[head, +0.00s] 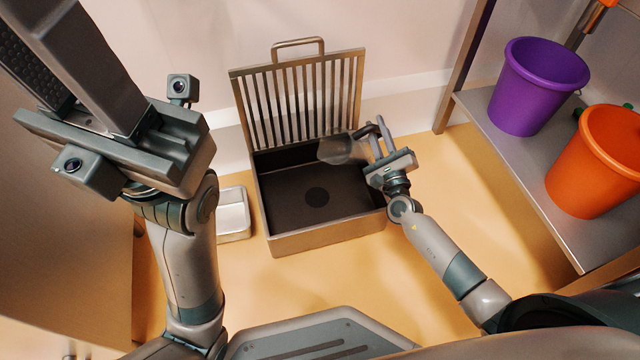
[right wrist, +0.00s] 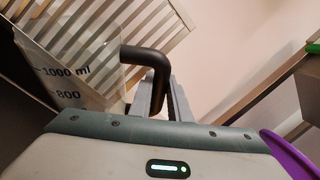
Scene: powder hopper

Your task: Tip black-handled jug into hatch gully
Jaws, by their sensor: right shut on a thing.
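The clear jug (head: 342,149) hangs over the right part of the open hatch gully (head: 322,243), a square metal box with a dark inside. My right gripper (head: 379,140) is shut on the jug's black handle (right wrist: 150,68). In the right wrist view the jug (right wrist: 75,65) shows the marks 1000 ml and 800. It looks tilted to the left in the head view; no pouring stream shows, and its contents cannot be made out. The slatted grate (head: 300,95) stands upright at the gully's back. My left gripper (head: 72,75) is raised at upper left, its fingertips cut off by the frame.
A small pale metal tray (head: 233,214) lies left of the gully. At right, a grey shelf (head: 548,188) holds a purple bucket (head: 535,92) and an orange bucket (head: 597,165). The yellow floor in front of the gully is clear.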

